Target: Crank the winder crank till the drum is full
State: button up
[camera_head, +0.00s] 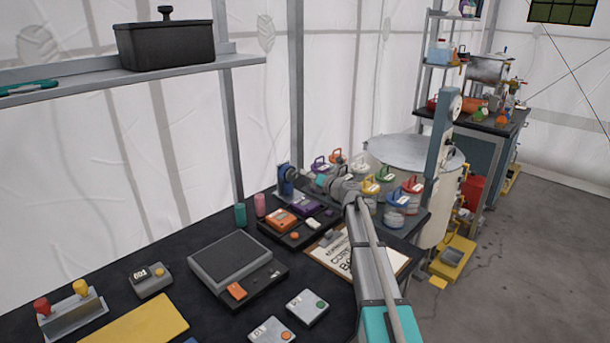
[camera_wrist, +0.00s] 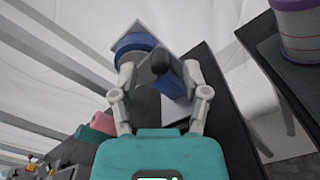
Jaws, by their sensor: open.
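The winder (camera_head: 286,181) is a small blue device at the far edge of the dark table in the head view. In the wrist view its blue drum (camera_wrist: 136,42) sits by a grey plate, and a dark rounded crank knob (camera_wrist: 160,61) points toward the camera. My gripper (camera_wrist: 160,73) is open, with one finger on each side of the knob in the picture. I cannot tell whether either finger touches it. In the head view my gripper (camera_head: 304,176) is just right of the winder. How full the drum is cannot be made out.
Jars with coloured handles (camera_head: 384,174) stand close to my arm on the right. A tray with orange and purple devices (camera_head: 298,238) and a clipboard (camera_head: 395,262) lie in front.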

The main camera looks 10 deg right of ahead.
jog(key=v, duration=0.9)
jog(key=shift+s+d, duration=0.2)
jog(key=shift+s, duration=0.15)
jog(key=shift+n, duration=0.3)
